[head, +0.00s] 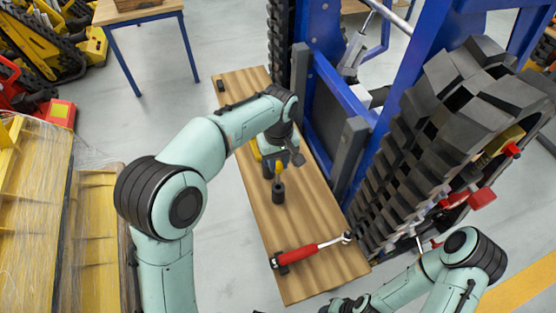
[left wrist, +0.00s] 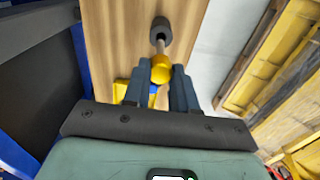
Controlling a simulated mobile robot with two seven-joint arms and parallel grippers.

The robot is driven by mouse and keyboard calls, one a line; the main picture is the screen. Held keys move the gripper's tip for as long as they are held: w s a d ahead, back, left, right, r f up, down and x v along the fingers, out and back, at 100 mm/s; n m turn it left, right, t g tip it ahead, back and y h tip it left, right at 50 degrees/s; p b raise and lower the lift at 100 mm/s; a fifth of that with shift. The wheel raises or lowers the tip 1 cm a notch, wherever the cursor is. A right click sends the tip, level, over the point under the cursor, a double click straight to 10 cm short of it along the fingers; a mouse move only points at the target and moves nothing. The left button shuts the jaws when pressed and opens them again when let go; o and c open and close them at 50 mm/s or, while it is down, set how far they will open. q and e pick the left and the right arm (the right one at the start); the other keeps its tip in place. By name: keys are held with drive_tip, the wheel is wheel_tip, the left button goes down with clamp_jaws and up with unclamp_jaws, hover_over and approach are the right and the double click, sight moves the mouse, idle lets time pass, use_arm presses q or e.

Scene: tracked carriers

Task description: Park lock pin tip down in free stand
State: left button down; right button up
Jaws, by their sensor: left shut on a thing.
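My left gripper (head: 278,157) is over the middle of the wooden bench, its fingers (left wrist: 157,76) shut on the yellow head of the lock pin (left wrist: 161,70). In the head view the pin's yellow part (head: 279,168) shows just below the gripper. Its grey shaft points at a dark round stand (head: 278,191), which also shows in the left wrist view (left wrist: 160,27). The pin's tip meets the stand's top; I cannot tell how deep it sits. My right gripper (head: 338,306) is partly visible at the bottom edge, its fingers unclear.
A red-handled wrench (head: 312,251) lies across the near end of the bench (head: 300,285). A yellow and blue item (left wrist: 121,90) is beside the left gripper. A blue frame (head: 345,90) and a large black track (head: 410,170) border the bench on the right.

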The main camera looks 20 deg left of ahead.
sight(278, 179)
use_arm(q)
drive_tip(key=shift+f+b, duration=1.95)
drive_tip(key=shift+f, duration=2.6)
use_arm(e)
drive_tip(key=shift+s+f, duration=0.5)
drive_tip(key=shift+f, duration=0.3)
drive_tip(key=shift+s+f, duration=0.5)
drive_tip(key=shift+f, duration=0.3)
drive_tip(key=shift+s+f, duration=0.5)
drive_tip(key=shift+f, duration=0.3)
use_arm(q)
drive_tip(key=c, duration=0.8)
unclamp_jaws()
drive_tip(key=shift+r, duration=0.1)
wheel_tip(278, 179, up, 13)
drive_tip(key=shift+s+r+p, duration=0.1)
drive_tip(key=shift+r+p, duration=0.1)
drive_tip(key=shift+p, duration=0.85)
use_arm(e)
drive_tip(key=r, duration=0.1)
drive_tip(key=w+r, duration=0.1)
drive_tip(key=shift+w+r, duration=0.2)
drive_tip(key=shift+r, duration=0.1)
use_arm(q)
drive_tip(key=shift+f, duration=0.1)
use_arm(e)
drive_tip(key=shift+s, duration=0.1)
